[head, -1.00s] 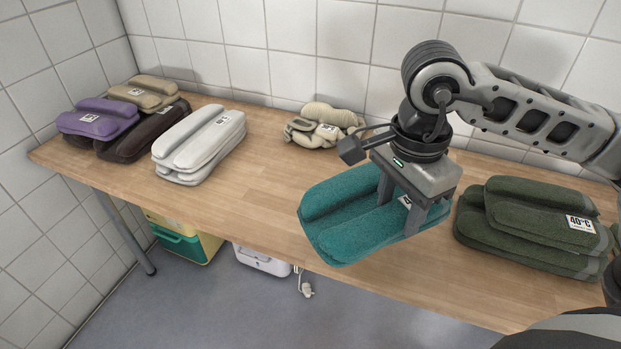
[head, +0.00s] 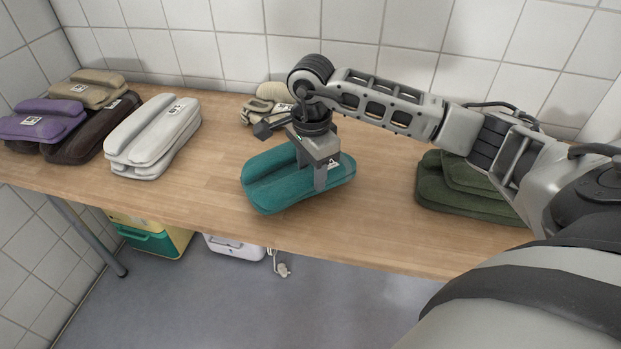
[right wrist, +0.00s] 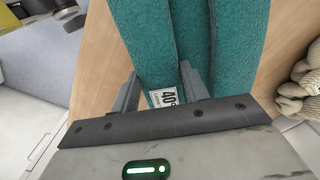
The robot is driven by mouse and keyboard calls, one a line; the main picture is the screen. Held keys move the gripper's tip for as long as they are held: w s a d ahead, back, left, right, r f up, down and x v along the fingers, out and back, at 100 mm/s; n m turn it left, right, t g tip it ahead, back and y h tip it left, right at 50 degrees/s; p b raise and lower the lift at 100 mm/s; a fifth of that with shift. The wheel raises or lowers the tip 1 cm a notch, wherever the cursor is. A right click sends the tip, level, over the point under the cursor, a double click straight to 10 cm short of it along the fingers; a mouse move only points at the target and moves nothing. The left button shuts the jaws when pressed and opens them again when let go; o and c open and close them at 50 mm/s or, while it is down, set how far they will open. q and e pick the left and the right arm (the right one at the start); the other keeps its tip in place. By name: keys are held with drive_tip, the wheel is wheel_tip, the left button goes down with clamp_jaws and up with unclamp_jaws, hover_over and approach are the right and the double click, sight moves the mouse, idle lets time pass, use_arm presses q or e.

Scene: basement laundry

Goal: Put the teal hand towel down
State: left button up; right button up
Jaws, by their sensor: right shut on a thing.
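The teal hand towel (head: 275,188) is a folded, ridged stack with a white label, over the middle of the wooden table near its front edge. My left gripper is not in view.
The wooden table (head: 210,185) has bare wood around the towel. A dark green towel stack (head: 450,190) sits to the right, partly behind my arm. A white stack (head: 150,135), purple (head: 45,122), dark brown (head: 85,140) and tan ones (head: 88,92) are left. Beige gloves (head: 262,108) lie behind.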

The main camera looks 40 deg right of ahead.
drive_tip(key=shift+w+f, duration=0.15)
drive_tip(key=shift+f, duration=1.5)
